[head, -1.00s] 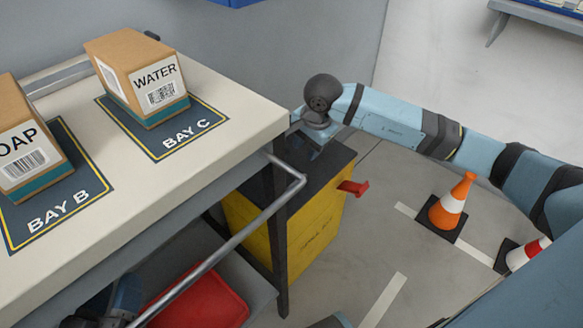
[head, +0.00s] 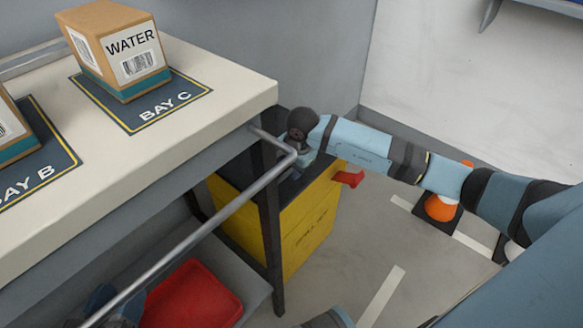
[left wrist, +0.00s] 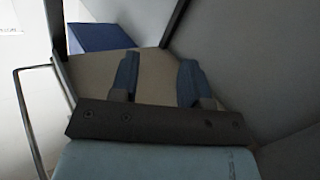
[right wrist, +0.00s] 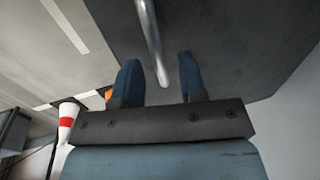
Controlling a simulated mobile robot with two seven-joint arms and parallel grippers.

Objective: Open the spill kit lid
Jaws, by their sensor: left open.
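The spill kit is a yellow box (head: 308,222) with a dark lid (head: 290,186) lying flat on top and a red latch (head: 349,178) at its right side. It stands on the floor beyond the table's end, partly hidden by a table leg and rail. My right gripper (right wrist: 158,80) is at the lid; its fingers are mostly hidden in the head view. In the right wrist view its fingers are apart, with a grey bar (right wrist: 152,40) running between them; contact is not clear. My left gripper (left wrist: 157,75) has its fingers apart and nothing between them.
The table (head: 190,130) carries a WATER box (head: 122,52) on the BAY C mat. A metal rail (head: 215,222) runs along its front edge, close to my right gripper. A red bin (head: 193,296) sits below. Orange cones (head: 440,208) stand right, partly behind my right arm.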

